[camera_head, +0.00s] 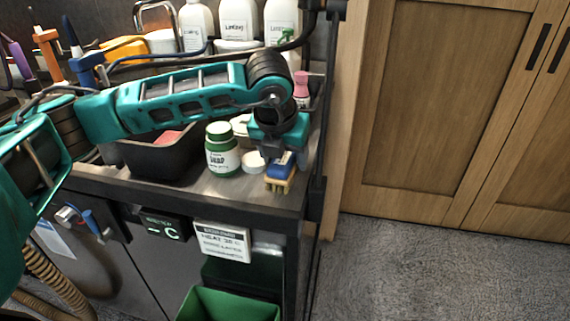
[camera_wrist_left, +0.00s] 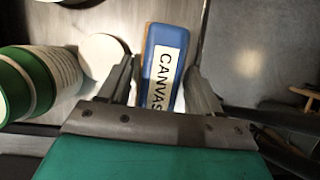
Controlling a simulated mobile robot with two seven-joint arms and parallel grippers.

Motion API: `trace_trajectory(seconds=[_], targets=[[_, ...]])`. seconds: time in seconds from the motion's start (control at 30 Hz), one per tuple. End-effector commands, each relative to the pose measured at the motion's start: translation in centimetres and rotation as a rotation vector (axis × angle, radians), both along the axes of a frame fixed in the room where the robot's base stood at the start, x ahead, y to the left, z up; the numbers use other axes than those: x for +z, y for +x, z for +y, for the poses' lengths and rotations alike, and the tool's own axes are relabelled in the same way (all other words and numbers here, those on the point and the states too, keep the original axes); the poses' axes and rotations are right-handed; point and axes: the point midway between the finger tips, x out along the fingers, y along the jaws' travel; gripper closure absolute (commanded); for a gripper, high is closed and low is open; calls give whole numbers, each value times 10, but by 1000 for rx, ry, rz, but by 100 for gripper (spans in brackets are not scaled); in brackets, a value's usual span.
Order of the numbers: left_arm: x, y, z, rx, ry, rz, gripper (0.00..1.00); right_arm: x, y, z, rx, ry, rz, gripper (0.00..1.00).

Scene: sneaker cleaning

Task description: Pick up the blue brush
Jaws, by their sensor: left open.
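The blue brush (camera_head: 282,167) lies near the front right corner of the worktop, with tan bristles showing along its lower edge. In the left wrist view the blue brush (camera_wrist_left: 166,64) carries a white label reading "CANVAS". My left gripper (camera_head: 278,148) is directly above the brush, pointing down. In the left wrist view my left gripper (camera_wrist_left: 165,85) is open, with one finger on each side of the brush's near end. Whether the fingers touch it I cannot tell. My right gripper is not in view.
A green and white jar (camera_head: 222,150) stands left of the brush, with a round white lid (camera_head: 252,162) between them. A dark bin (camera_head: 160,158) sits farther left. Several white bottles (camera_head: 239,20) line the back. A green bin (camera_head: 228,304) is below the worktop.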

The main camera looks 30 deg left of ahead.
Motion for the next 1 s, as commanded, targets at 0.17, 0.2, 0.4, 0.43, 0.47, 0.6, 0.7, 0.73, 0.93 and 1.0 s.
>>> trace_trajectory(seconds=[0.17,0.2,0.4,0.43,0.47,0.6,0.7,0.73,0.93,1.0], targets=[[0,0,0,0,0,0,36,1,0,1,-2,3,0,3],[0,0,0,0,0,0,36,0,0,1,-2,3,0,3],[-1,0,0,0,-1,0,36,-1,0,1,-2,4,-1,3],[-1,0,0,0,-1,0,36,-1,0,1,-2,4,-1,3],[-1,0,0,0,-1,0,36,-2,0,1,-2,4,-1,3],[-3,0,0,0,-1,0,36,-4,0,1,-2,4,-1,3],[-3,0,0,0,-1,0,36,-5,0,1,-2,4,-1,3],[-3,0,0,0,-1,0,36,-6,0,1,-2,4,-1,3],[-5,0,0,0,-1,0,36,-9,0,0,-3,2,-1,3],[-5,0,0,0,-1,0,36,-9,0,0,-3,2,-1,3]])
